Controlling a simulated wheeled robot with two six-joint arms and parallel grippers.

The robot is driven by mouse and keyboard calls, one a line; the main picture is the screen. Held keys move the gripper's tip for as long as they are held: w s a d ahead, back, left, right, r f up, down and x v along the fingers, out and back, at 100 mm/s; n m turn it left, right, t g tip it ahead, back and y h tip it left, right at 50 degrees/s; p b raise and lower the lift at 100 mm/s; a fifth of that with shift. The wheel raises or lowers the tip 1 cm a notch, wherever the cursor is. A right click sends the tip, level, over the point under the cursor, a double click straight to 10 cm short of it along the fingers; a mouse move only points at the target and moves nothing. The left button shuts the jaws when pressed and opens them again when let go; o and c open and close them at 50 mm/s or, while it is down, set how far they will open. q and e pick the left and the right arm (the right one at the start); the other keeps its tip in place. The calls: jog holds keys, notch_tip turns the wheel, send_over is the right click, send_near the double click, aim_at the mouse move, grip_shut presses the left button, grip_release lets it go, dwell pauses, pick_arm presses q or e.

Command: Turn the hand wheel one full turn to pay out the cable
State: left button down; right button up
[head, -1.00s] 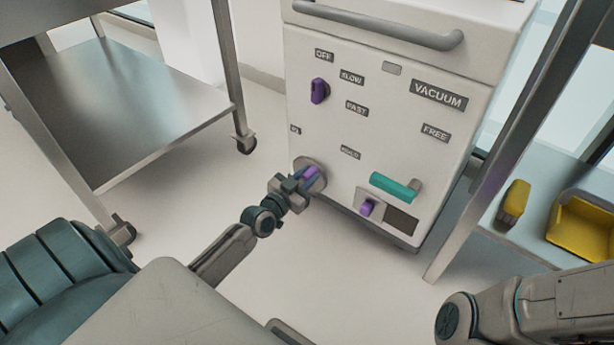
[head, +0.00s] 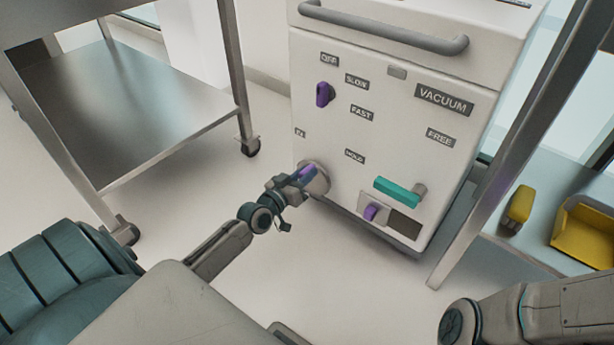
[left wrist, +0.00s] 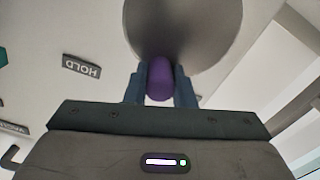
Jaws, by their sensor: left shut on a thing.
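The hand wheel is a round grey disc (head: 318,180) low on the left of the white machine's front panel. Its purple grip (head: 306,172) sits toward the disc's upper left. My left gripper (head: 303,174) is shut on the purple grip. In the left wrist view the purple grip (left wrist: 160,79) stands between the two blue fingers, with the grey disc (left wrist: 185,25) behind it. No cable can be made out. My right arm shows at the lower right, but its gripper is out of view.
The white machine (head: 385,130) also has a purple switch (head: 324,94), a teal handle (head: 397,190) and a smaller purple knob (head: 371,212). A metal cart (head: 130,105) stands at left. A shelf at right holds a yellow bin (head: 585,235). Floor before the machine is clear.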

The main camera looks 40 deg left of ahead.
pick_arm(q)
jog(key=shift+a+n, duration=0.15)
jog(key=shift+n, duration=0.25)
jog(key=c, duration=1.2)
grip_release()
jog(key=shift+s, duration=0.15)
jog(key=s+p, duration=0.3)
jog(key=s, duration=0.7)
jog(key=shift+s+a, duration=0.3)
jog(key=shift+a, duration=0.15)
